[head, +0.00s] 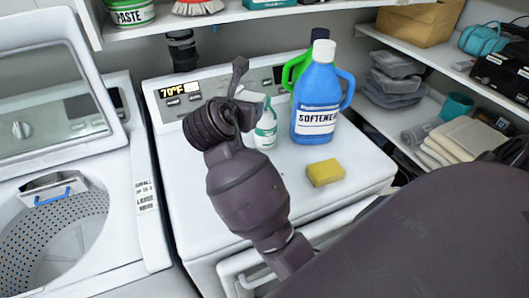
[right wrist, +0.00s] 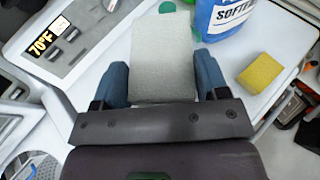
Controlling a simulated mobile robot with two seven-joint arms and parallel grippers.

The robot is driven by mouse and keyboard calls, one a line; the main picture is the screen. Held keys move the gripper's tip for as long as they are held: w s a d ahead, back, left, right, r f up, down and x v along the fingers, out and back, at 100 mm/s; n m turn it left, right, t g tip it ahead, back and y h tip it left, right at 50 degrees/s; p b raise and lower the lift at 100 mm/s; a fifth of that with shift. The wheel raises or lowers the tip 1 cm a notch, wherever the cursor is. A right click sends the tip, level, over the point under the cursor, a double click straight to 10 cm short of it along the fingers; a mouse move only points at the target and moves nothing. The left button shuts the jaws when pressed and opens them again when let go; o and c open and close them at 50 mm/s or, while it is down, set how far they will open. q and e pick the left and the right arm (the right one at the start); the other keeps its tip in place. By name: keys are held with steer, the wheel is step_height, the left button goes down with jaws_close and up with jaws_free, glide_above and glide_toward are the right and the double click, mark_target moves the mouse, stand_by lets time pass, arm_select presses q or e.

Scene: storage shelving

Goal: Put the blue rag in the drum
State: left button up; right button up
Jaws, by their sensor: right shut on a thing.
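My right gripper (right wrist: 161,76) is shut on a pale grey, block-like thing (right wrist: 163,52) with a rough, cloth-like face, between its two blue fingers. In the head view my right gripper (head: 240,92) is above the white machine with the 70°F display, and the held thing is mostly hidden. I see no plainly blue rag in either view. The drum (head: 62,240) is the perforated tub of the open washer at the left, apart from the gripper. Its holes also show at the lower left of the right wrist view (right wrist: 35,167). My left gripper is not in view.
A blue softener bottle (head: 317,97), a green bottle (head: 293,70), a small white bottle (head: 266,128) and a yellow sponge (head: 325,172) stand on the machine top (head: 330,207). The washer's raised lid (head: 55,85) is behind the drum. Shelves with folded cloths (head: 470,140) are at right.

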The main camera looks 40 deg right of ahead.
step_height(320, 180, down, 20)
steer(key=shift+r+b, duration=0.25)
steer(key=shift+b, duration=0.95)
steer(key=shift+f, duration=0.1)
steer(key=o, duration=1)
